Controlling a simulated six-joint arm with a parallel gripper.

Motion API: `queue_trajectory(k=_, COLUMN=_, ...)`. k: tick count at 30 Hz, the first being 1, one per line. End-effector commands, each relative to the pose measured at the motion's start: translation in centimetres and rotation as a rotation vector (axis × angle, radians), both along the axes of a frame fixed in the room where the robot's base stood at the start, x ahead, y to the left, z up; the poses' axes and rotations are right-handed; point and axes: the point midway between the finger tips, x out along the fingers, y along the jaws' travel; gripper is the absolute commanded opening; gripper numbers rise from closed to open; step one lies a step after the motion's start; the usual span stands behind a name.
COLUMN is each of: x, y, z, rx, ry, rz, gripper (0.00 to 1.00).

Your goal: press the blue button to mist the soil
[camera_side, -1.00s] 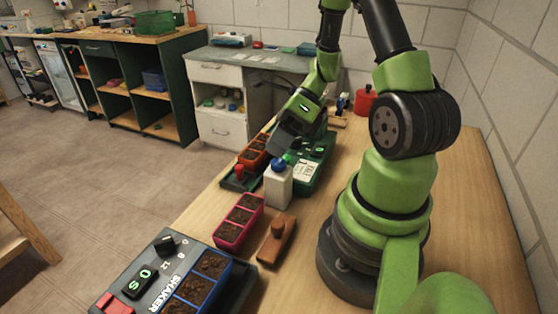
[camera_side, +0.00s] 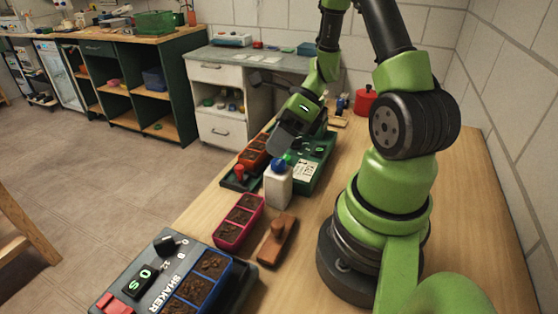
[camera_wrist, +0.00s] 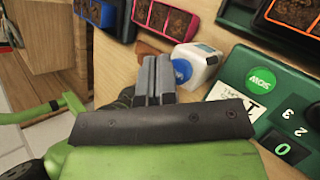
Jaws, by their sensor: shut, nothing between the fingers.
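A white bottle-like mister (camera_side: 278,188) stands upright on the wooden bench, with a round blue button (camera_side: 279,165) on top. In the wrist view, the white mister (camera_wrist: 203,62) and its blue button (camera_wrist: 182,71) are right of the fingers. My gripper (camera_wrist: 155,62) is shut and empty. In the side view, my gripper (camera_side: 283,150) is just above and behind the blue button; contact cannot be told. Soil shows in a pink tray (camera_side: 238,222) in front of the mister and in an orange tray (camera_side: 253,158) behind it.
A green machine (camera_side: 318,165) with a label and dials stands right behind the mister. A brown wooden tool (camera_side: 277,240) lies near the pink tray. A grey shaker (camera_side: 150,275) with a blue soil tray (camera_side: 198,290) is at the front. A red pot (camera_side: 366,102) stands at the back.

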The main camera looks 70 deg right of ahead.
Motion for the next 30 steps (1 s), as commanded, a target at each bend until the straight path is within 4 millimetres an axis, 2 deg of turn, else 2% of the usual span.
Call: queue_trajectory(k=30, x=0.01, y=0.0, z=-0.93, rx=0.0, ry=0.0, rz=0.0, gripper=0.0)
